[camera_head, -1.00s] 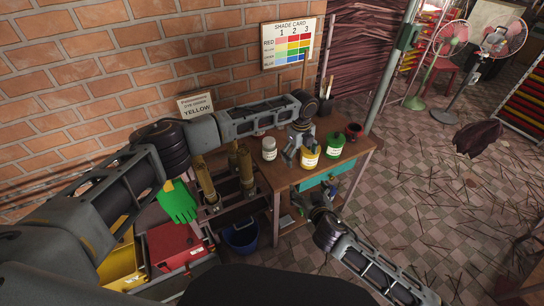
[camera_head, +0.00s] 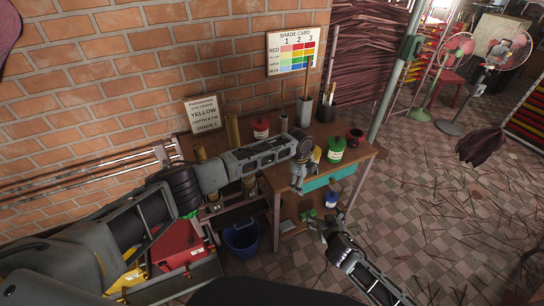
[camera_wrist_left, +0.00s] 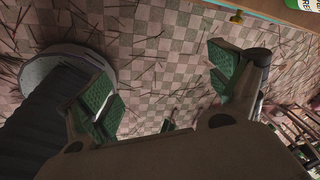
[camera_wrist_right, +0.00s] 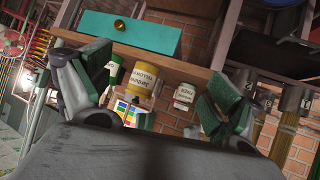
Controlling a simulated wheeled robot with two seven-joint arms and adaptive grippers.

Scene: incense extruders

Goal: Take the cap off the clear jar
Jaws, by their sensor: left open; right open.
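The pale jar with a white label that fits the clear jar shows in the right wrist view (camera_wrist_right: 184,95), upside down; its cap is hard to make out. In the head view my left arm hides its place on the workbench (camera_head: 368,160). My left gripper (camera_head: 298,184) is open and empty at the bench's front edge; its wrist view shows floor between the fingers (camera_wrist_left: 165,85). My right gripper (camera_head: 318,225) is open and empty, lower, in front of the bench. The right wrist view shows its fingers spread (camera_wrist_right: 158,90), with the jars beyond.
A yellow jar (camera_wrist_right: 143,80), a green jar (camera_head: 336,150) and a red-capped jar (camera_head: 261,128) stand on the bench. A dark red pot (camera_head: 355,135) is at the right. A teal drawer (camera_head: 330,177) is below the top. A blue bucket (camera_head: 241,237) stands below left.

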